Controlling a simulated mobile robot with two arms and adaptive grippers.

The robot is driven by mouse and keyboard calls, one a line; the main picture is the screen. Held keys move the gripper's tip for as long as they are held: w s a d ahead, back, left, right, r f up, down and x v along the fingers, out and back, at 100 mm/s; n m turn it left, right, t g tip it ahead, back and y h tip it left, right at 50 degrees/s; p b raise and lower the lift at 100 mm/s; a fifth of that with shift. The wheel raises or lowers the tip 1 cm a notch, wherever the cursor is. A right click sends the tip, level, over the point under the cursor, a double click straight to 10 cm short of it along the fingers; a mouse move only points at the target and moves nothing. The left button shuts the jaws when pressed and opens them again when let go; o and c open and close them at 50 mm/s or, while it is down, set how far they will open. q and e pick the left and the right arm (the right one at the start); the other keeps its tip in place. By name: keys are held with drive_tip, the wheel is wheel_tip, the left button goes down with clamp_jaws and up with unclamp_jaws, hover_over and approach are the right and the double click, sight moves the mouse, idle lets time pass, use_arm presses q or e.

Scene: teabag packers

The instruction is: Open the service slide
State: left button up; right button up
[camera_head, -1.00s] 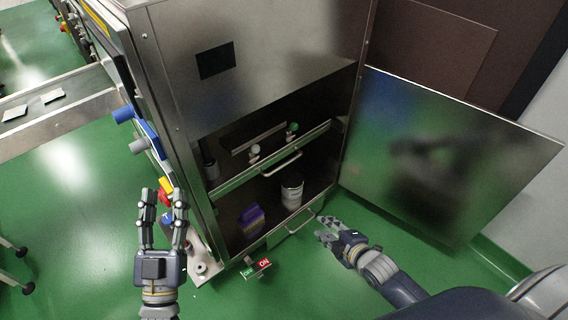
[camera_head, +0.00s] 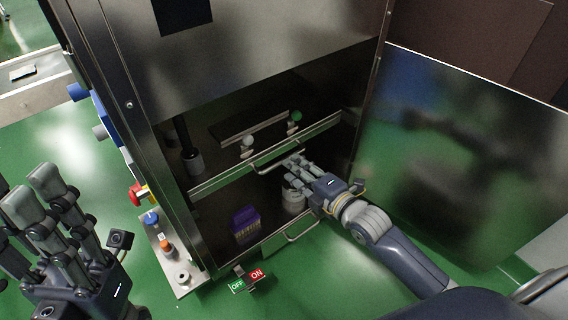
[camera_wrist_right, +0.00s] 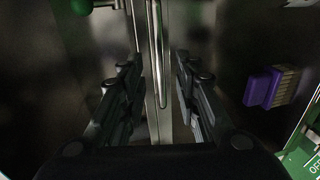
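The service slide (camera_head: 222,181) is a metal-fronted shelf inside the open cabinet, with a bar handle (camera_head: 270,166) on its front. Small fittings with a white knob and a green knob stand on it. My right gripper (camera_head: 293,168) is at the right part of this handle. In the right wrist view the handle (camera_wrist_right: 155,30) runs between the two spread fingers (camera_wrist_right: 158,65), with visible gaps on both sides. My left gripper (camera_head: 28,195) is at the lower left, away from the cabinet, with its fingers apart and empty.
Below the slide are a purple brush (camera_head: 245,222), a pale canister (camera_head: 293,198) and a lower handle (camera_head: 292,238). The cabinet door (camera_head: 450,170) stands open at the right. An OFF/ON sign (camera_head: 247,281) is at the front. A button panel (camera_head: 170,260) is on the left.

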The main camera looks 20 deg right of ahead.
drive_tip(key=shift+b+x, duration=0.85)
drive_tip(key=shift+x, duration=1.95)
clamp_jaws()
